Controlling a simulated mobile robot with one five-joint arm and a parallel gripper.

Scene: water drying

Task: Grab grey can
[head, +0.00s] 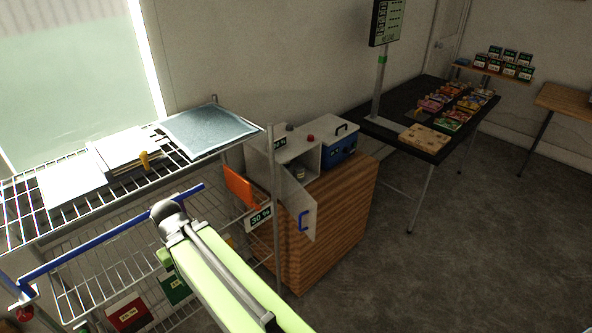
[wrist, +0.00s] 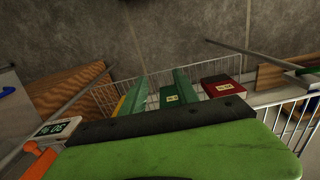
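A small greyish can-like object (head: 300,172) stands inside the open white cabinet (head: 318,160) on the wooden unit; it is too small to tell for certain that it is the grey can. The cabinet's door (head: 298,208) hangs open towards me, with a blue handle. My green arm reaches up from the bottom of the head view, in front of the wire rack and left of the cabinet. In the wrist view a green part of mine with a dark edge (wrist: 165,125) fills the bottom.
A wire rack (head: 200,150) with papers is at left; its lower basket holds a red box (head: 127,312), also in the wrist view (wrist: 222,87). An orange piece (head: 239,187) and a 30 % tag (head: 260,218) are by the cabinet. Floor at right is clear.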

